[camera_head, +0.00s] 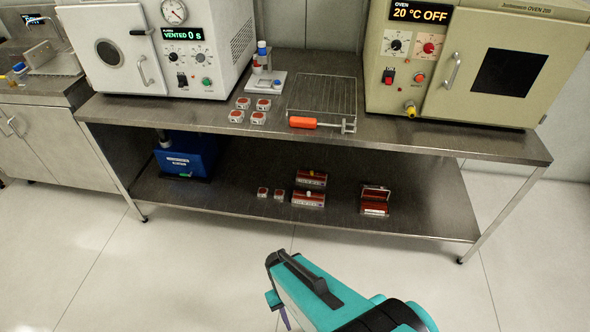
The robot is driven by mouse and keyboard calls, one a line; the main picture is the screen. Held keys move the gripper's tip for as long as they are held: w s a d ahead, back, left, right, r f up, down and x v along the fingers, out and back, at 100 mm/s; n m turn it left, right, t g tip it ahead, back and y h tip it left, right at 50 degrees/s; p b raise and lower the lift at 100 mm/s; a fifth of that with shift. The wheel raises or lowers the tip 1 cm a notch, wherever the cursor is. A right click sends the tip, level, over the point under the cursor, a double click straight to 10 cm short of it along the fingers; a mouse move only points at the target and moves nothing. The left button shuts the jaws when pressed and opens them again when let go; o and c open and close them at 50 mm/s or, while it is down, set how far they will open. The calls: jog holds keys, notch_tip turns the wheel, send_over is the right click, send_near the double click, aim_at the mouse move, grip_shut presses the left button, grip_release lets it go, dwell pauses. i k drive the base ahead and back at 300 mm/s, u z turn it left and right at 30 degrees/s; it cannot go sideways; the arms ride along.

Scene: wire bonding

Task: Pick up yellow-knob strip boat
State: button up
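Two dark red strip boats stand one behind the other on the lower shelf of the steel bench. The rear boat (312,181) has a small yellowish knob on top and a pale label on its front. The front boat (308,200) has a whitish knob and a pale label. They stand very close; I cannot tell if they touch. My teal and black arm is in the lower middle, in front of the bench and well apart from the boats. My gripper's fingers cannot be made out.
A third red boat (375,208) with a raised bar stands to the right on the lower shelf (430,205). Two small red-topped pieces (263,193) sit left of the boats, and a blue pump (187,158) farther left. The upper bench top (390,128) overhangs the shelf.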

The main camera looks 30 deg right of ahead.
aim_at(312, 177)
jog(key=u, duration=0.35)
jog(key=i, duration=0.85)
jog(key=u, duration=0.25)
